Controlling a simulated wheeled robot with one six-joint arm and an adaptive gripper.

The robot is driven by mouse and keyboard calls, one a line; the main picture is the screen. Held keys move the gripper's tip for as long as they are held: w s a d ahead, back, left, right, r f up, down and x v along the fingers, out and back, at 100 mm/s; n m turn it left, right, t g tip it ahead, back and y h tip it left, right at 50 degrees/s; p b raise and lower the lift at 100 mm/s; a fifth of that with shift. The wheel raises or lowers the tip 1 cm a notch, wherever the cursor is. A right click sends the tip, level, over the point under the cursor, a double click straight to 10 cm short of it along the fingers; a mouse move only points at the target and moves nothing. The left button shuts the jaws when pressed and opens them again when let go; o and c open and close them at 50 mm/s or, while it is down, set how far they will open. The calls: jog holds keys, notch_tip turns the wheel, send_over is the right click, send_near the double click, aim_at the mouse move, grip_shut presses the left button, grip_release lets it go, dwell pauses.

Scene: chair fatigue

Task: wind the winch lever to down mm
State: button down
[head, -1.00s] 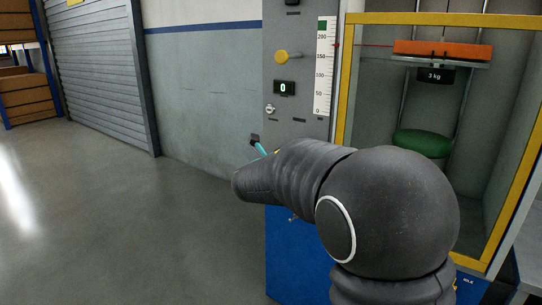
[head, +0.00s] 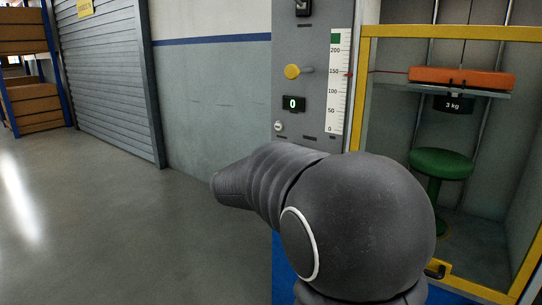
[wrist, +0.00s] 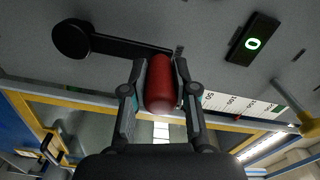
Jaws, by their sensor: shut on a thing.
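The winch lever shows in the wrist view as a black crank arm (wrist: 128,45) running from a round black hub (wrist: 71,39) to a red grip (wrist: 159,88). My gripper (wrist: 161,72) is shut on the red grip, with a finger on each side. In the head view my arm hides the lever and gripper. The mm scale (head: 338,105) has a red pointer (head: 349,74) near 150. An orange weight (head: 462,79) sits on the carriage, above a 3 kg plate (head: 453,105). A green stool (head: 441,164) stands below, apart from it.
The panel carries a display (head: 293,103) reading 0, a yellow-knobbed lever (head: 292,71) and a key switch (head: 279,126). A yellow frame (head: 364,95) borders the test bay at right. The floor (head: 110,220) at left is clear.

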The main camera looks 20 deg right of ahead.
jog(key=shift+w+a+r+n, duration=0.1)
jog(key=shift+w+r+n, duration=0.05)
jog(key=shift+w+n, duration=0.2)
jog(key=shift+a, duration=0.15)
jog(key=c, duration=0.9)
grip_release()
jog(key=shift+w+a, duration=0.1)
jog(key=v, duration=1.2)
